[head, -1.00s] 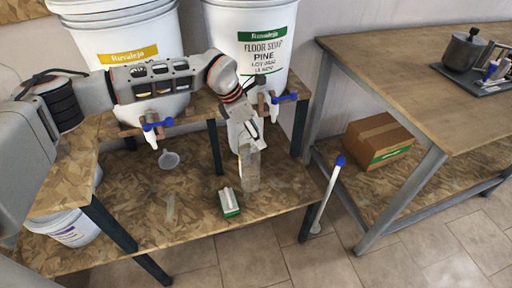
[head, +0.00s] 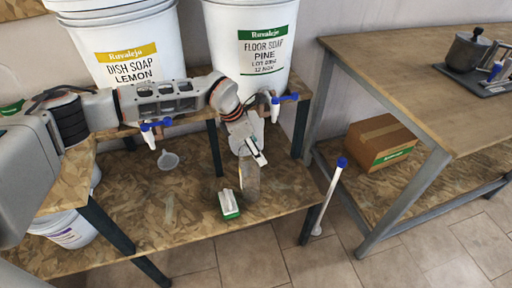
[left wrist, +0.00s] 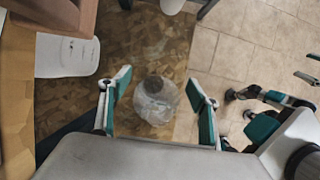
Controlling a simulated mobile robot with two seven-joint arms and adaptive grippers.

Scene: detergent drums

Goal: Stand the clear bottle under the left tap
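The clear bottle (head: 250,184) stands on the lower wooden shelf, right of the middle, faint and partly covered by my left gripper (head: 252,162). In the left wrist view the bottle (left wrist: 156,99) is seen from above between the parted fingers of my left gripper (left wrist: 158,100), with a gap on each side. The left tap (head: 152,136), white with a blue handle, is on the lemon dish soap drum (head: 128,68). Dark and teal parts at the right of the left wrist view may be my right gripper; its fingers are not clear.
The right tap (head: 277,108) is on the pine floor soap drum (head: 262,62). A green and white block (head: 229,204) lies close left of the bottle. A translucent funnel-like piece (head: 168,160) is below the left tap. A table leg (head: 216,147) stands between the taps.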

